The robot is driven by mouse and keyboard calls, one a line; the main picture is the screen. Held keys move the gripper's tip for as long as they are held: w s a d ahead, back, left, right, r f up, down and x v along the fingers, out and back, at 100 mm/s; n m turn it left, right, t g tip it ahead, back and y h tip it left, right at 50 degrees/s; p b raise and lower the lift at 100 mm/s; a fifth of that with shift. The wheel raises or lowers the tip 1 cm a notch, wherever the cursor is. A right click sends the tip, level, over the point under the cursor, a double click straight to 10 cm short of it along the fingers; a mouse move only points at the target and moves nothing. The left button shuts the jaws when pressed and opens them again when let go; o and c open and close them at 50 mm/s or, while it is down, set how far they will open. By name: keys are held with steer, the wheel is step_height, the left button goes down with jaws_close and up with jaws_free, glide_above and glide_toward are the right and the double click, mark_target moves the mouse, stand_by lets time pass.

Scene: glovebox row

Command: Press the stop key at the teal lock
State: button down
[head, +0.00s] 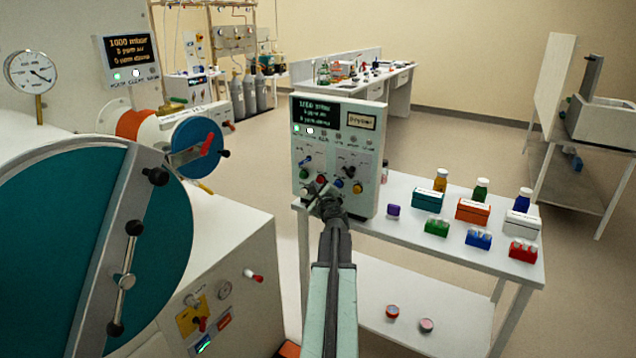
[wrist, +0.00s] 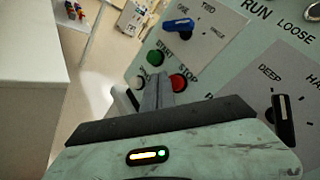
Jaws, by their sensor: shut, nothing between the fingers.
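The grey control box (head: 368,203) stands upright on the white table, right of the teal lock door (head: 150,225). Its red stop key (wrist: 178,82) sits beside the word STOP in the wrist view. The green start key (wrist: 155,58) is up and left of it, and a white key (wrist: 138,82) is farther left. My gripper (wrist: 165,78) is shut and empty, its fingertips at the left edge of the red key. I cannot tell whether they touch it. In the head view my gripper (head: 325,193) is low in front of the box's panel.
A blue selector knob (wrist: 178,25) and a black knob (wrist: 283,120) stick out near my gripper. Small coloured boxes, such as the green one (head: 436,228), and bottles stand on the table right of the control box. Open floor (head: 450,140) lies behind the table.

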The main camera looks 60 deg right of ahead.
steer(key=shift+d, duration=0.2)
stand_by(0.7)
steer(key=shift+d, duration=0.25)
steer(key=shift+d, duration=0.65)
stand_by(0.7)
steer(key=shift+a, duration=1.1)
steer(key=a, duration=0.5)
stand_by(0.9)
